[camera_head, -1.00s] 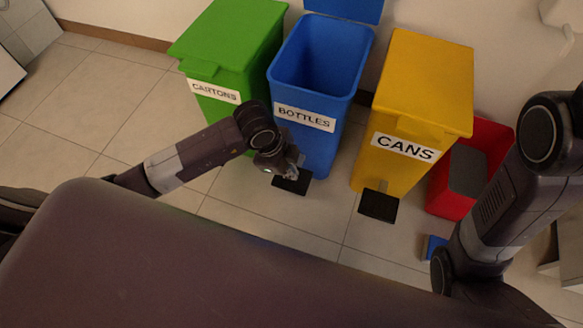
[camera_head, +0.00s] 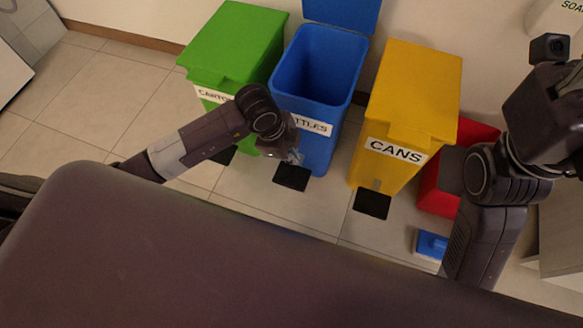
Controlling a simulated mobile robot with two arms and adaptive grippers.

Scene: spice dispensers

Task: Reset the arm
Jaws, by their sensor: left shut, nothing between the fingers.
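My left arm comes in from the left, and its gripper (camera_head: 295,155) hangs in front of the blue bottles bin (camera_head: 322,70), just above that bin's black pedal (camera_head: 291,177). The left gripper is shut and holds nothing. Its fingers are small and partly hidden by the wrist. My right arm stands folded up at the right edge, in front of the red bin (camera_head: 437,195). The right gripper's fingers do not show.
The blue bin's lid stands open. The green cartons bin (camera_head: 235,45) and yellow cans bin (camera_head: 415,90) are closed. A blue object (camera_head: 431,244) lies on the floor beside my right arm. Tiled floor at the left (camera_head: 90,95) is clear.

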